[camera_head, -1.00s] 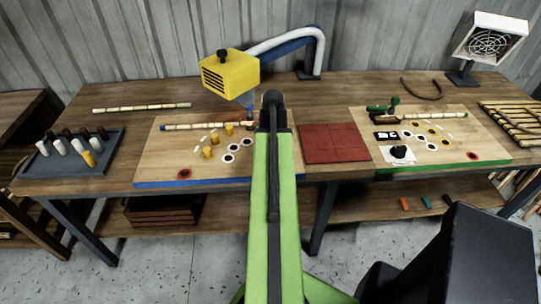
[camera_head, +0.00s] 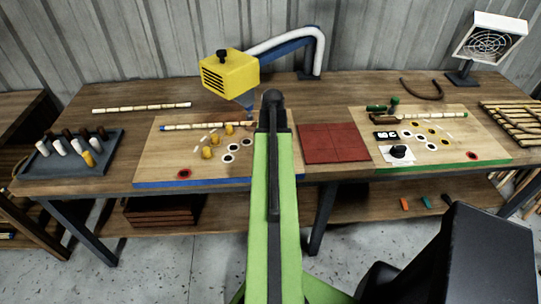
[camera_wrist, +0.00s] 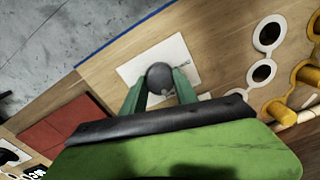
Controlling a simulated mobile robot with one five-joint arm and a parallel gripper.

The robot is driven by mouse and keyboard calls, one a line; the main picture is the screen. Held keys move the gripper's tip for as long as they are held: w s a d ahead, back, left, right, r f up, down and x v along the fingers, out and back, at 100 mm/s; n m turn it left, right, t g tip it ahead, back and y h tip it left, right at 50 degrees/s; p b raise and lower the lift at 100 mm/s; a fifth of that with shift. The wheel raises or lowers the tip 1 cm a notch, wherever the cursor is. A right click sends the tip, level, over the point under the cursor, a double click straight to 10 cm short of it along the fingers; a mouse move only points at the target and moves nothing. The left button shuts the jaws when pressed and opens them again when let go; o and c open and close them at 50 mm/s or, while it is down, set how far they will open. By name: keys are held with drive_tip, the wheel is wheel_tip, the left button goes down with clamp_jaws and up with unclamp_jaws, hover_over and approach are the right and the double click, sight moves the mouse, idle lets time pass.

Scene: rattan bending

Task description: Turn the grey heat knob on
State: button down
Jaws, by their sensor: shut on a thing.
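The grey heat knob (camera_wrist: 159,75) is a round dark grey cap on a white plate (camera_wrist: 136,68), seen in the wrist view. The plate lies on the wooden board with the blue edge (camera_head: 160,183). My gripper (camera_wrist: 160,84) is shut on the knob, with one green finger on each side of it. In the head view my arm hides the knob and the fingers. Whether the knob is turned on cannot be told.
A yellow heater box (camera_head: 230,75) hangs over the blue-edged board. White rings (camera_wrist: 263,72) and yellow pegs (camera_wrist: 276,112) stand near the knob. A red mat (camera_head: 335,144) lies beside the board. Another dark knob (camera_head: 399,151) sits on the green-edged board (camera_head: 470,164).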

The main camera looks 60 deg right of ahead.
drive_tip(key=shift+s, duration=0.2)
drive_tip(key=c, duration=1)
unclamp_jaws()
drive_tip(key=shift+r, duration=0.1)
drive_tip(key=shift+o, duration=0.3)
wheel_tip(320, 180, up, 17)
drive_tip(key=p, duration=1.7)
drive_tip(key=shift+r, duration=0.2)
